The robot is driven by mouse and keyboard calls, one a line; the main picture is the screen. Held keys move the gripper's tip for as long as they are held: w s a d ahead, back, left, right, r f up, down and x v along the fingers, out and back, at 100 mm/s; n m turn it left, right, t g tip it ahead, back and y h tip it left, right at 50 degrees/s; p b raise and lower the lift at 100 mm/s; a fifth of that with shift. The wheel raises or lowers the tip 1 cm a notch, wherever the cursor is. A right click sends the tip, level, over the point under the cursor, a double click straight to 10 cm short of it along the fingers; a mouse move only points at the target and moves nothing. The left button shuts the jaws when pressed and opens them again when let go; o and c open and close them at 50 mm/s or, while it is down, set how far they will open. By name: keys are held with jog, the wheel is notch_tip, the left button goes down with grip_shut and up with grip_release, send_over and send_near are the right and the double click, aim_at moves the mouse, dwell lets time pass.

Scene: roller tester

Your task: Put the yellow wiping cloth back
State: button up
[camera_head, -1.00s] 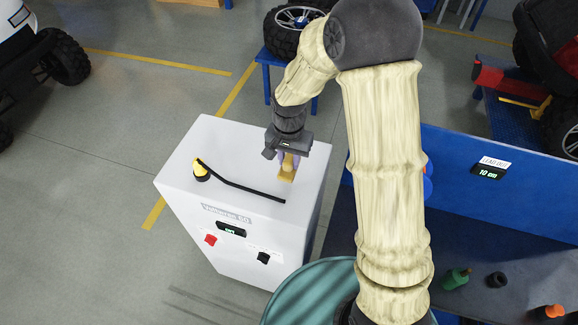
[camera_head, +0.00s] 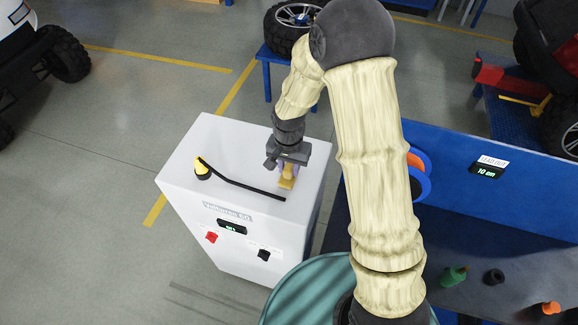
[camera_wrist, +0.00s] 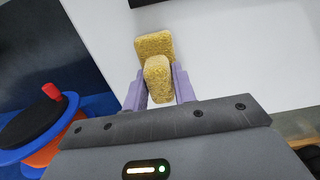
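The yellow wiping cloth (camera_head: 287,180) is between the fingers of my gripper (camera_head: 290,167), over the right part of the white cabinet's top. In the wrist view the purple fingers of my gripper (camera_wrist: 159,90) close on both sides of a yellow block-like part of the cloth (camera_wrist: 158,78). A second, wider yellow part (camera_wrist: 154,45) lies just beyond the fingertips. I cannot tell whether the cloth touches the cabinet top.
The white cabinet (camera_head: 240,155) carries a black bar (camera_head: 243,184) with a yellow end (camera_head: 202,169). Its front has a red (camera_head: 211,237) and a black (camera_head: 264,255) control. A blue panel (camera_head: 520,200) with a display stands right. An orange-and-blue wheel (camera_head: 419,175) is beside my arm.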

aim_at(289, 166)
jog(key=shift+o, duration=1.4)
jog(key=shift+r, duration=0.1)
jog(key=shift+w+r, duration=0.1)
jog(key=shift+r, duration=0.4)
notch_tip(289, 166, up, 11)
jog(key=b, duration=0.2)
jog(key=shift+b, duration=0.3)
